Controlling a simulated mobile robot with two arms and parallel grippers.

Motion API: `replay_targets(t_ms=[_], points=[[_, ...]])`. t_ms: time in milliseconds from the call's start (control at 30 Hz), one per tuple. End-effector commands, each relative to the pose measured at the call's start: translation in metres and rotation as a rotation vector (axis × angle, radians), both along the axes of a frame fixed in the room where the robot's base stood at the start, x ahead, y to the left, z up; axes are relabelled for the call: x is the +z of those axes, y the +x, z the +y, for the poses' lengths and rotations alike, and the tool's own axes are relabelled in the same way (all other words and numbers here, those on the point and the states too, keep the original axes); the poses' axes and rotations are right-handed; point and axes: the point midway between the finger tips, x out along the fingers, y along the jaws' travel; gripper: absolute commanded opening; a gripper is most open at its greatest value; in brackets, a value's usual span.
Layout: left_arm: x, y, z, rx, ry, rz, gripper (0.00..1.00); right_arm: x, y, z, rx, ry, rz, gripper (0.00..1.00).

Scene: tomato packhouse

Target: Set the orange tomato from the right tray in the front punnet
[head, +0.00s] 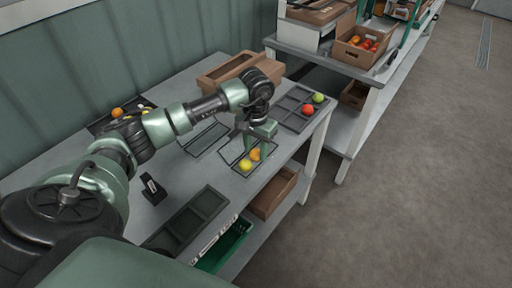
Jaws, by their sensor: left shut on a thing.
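My left gripper (257,147) points down over the front punnet (233,160), a clear box with dark edges near the table's front edge. It is shut on the orange tomato (255,154), which is at or just inside the punnet; I cannot tell whether it touches the bottom. A yellow tomato (245,165) lies in the same punnet, close beside the orange one. The right tray (291,103), dark with compartments, holds a red tomato (308,109) and a green tomato (318,98). My right gripper is out of view.
A second clear punnet (206,138) stands behind and looks empty. A dark tray with an orange tomato (117,112) is at the left, partly behind my arm. An empty dark tray (190,218) lies in front. A cardboard box (225,70) stands at the back.

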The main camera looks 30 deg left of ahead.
Motion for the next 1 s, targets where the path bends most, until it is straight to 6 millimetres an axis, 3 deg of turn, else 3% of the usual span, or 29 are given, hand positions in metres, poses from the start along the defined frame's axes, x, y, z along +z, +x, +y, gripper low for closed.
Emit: replay_targets(t_ms=[533, 567, 633, 667, 767, 800, 1000], points=[[-0.003, -0.0024, -0.0004, -0.001, 0.001, 0.008, 0.2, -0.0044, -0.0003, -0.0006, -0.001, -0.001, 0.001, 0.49], [-0.0031, -0.0024, -0.0005, -0.001, 0.001, 0.008, 0.42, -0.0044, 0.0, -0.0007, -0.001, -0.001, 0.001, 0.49], [-0.0032, -0.0025, -0.0005, -0.001, 0.001, 0.009, 0.61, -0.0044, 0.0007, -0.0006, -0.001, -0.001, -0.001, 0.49], [-0.0033, -0.0026, -0.0006, -0.001, 0.001, 0.009, 0.64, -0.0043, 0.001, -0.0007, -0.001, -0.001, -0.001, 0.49], [-0.0035, -0.0026, -0.0007, -0.001, 0.001, 0.009, 0.64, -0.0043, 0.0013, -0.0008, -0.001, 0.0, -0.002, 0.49], [-0.0037, -0.0027, -0.0008, -0.001, 0.001, 0.01, 0.49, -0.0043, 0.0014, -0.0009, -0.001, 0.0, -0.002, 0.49], [-0.004, -0.003, -0.001, -0.001, 0.0, 0.011, 0.5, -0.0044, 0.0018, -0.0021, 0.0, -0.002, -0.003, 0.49]])
